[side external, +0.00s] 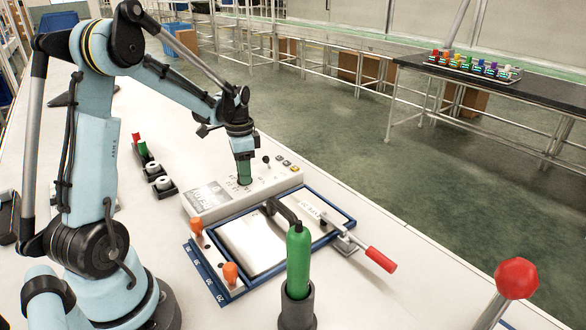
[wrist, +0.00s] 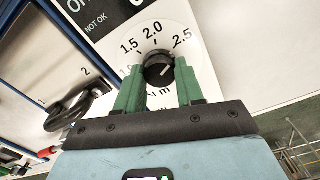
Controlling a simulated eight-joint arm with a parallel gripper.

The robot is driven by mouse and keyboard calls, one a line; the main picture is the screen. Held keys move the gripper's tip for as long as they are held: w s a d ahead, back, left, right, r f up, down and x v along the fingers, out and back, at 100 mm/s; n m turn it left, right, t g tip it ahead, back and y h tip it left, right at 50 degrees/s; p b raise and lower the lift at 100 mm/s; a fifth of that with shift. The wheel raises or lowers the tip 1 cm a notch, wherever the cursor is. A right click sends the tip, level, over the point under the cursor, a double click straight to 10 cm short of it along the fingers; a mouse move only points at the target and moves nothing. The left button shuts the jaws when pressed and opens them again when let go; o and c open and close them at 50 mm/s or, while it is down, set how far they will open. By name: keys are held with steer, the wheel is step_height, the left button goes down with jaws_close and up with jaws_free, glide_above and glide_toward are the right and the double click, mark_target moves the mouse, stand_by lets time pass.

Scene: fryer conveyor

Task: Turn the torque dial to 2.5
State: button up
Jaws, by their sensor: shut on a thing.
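The torque dial (wrist: 158,72) is a black round knob on a white disc in the wrist view. The scale around it reads 1.5, 2.0 and 2.5, with a partly covered number at the left. A light mark shows on the knob, but I cannot tell exactly which value it points to. The dial sits on a pale control box (side external: 210,200) in the side external view, where my gripper hides it. My gripper (side external: 244,180) points down onto the box. Its green fingers stand on either side of the knob in the wrist view (wrist: 159,80), shut on it.
A blue-edged tray (side external: 345,212) lies in front of the box. A green-handled tool (side external: 298,260) stands upright in a black holder. A red-handled lever (side external: 380,259) juts out at the right. Orange knobs (side external: 230,272) stand at the tray's left.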

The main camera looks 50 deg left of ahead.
steer(key=shift+w, duration=0.1)
steer(key=o, duration=1)
steer(key=shift+o, duration=0.2)
steer(key=shift+r, duration=0.1)
step_height(320, 180, up, 12)
steer(key=s+d+f+n+t, duration=0.1)
steer(key=s+d+n+t, duration=0.1)
steer(key=d, duration=0.9)
steer(key=s+d+f+n+t, duration=0.1)
steer(key=s+d+t, duration=0.3)
steer(key=d, duration=0.6)
steer(key=shift+s+d+f+n+t, duration=0.15)
steer(key=shift+d+f+n+t, duration=0.25)
steer(key=shift+f+t, duration=0.15)
